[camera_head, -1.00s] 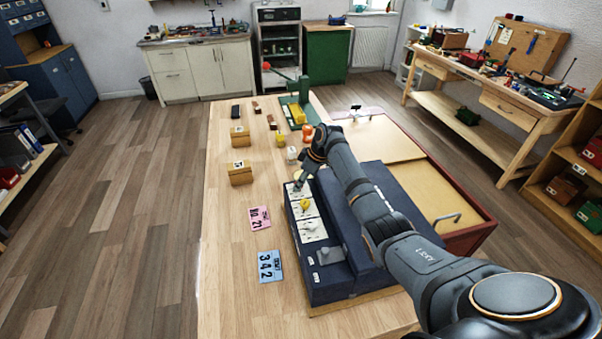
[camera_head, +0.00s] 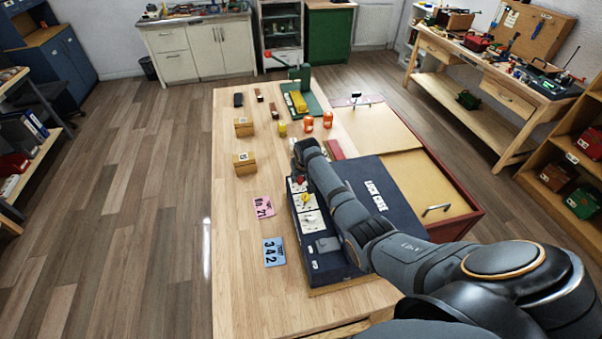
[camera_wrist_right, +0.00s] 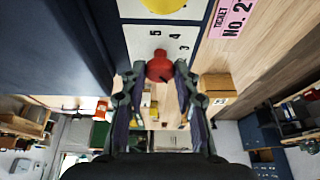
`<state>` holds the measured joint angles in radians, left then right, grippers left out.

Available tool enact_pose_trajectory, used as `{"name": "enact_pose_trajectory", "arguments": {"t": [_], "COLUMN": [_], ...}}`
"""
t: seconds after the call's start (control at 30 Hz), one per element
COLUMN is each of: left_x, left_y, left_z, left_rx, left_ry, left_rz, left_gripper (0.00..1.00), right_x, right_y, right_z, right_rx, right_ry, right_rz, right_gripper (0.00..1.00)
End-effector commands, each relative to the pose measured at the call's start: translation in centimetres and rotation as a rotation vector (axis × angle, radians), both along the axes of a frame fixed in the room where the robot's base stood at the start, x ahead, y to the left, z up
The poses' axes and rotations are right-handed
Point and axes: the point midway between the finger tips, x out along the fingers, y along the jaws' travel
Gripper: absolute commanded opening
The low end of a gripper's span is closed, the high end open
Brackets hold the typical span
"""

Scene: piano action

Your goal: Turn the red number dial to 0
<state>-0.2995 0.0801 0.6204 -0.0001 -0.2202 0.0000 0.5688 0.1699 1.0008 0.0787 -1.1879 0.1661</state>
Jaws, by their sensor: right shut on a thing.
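The red number dial (camera_wrist_right: 160,66) sits on a white plate (camera_wrist_right: 158,38) with black digits; 5, 4 and 3 can be read beside it. My right gripper (camera_wrist_right: 160,74) is shut on the red dial, one finger on each side. In the head view only a bit of the red dial (camera_head: 301,182) shows beside my right arm, and the gripper is mostly hidden there. A yellow dial (camera_wrist_right: 163,4) is beside it, also on the dark blue lock case (camera_head: 352,282). The dial's pointer setting cannot be told. My left gripper is out of view.
A blue card reading 342 (camera_head: 273,252) and a pink card reading No. 21 (camera_head: 264,207) lie left of the case. Wooden blocks (camera_head: 244,164), orange items (camera_head: 308,124) and a green press (camera_head: 300,82) stand farther back. The table's left front is clear.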

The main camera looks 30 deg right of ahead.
Motion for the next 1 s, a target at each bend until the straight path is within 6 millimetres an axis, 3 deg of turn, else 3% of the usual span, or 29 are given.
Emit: {"name": "enact_pose_trajectory", "arguments": {"t": [0.27,0.6,1.0], "left_x": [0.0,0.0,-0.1], "left_y": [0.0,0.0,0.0], "left_z": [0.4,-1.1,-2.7], "left_rx": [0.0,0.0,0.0], "left_ry": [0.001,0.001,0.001], "left_rz": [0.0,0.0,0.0], "left_gripper": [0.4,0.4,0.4], "right_x": [0.2,0.3,0.4], "right_y": [0.3,0.5,0.5], "right_z": [0.0,-0.2,-0.1], "right_rx": [0.0,0.001,0.001], "right_ry": [-0.001,-0.002,-0.001], "right_rz": [-0.259,-0.555,-0.764], "right_gripper": [0.0,0.0,0.0]}}
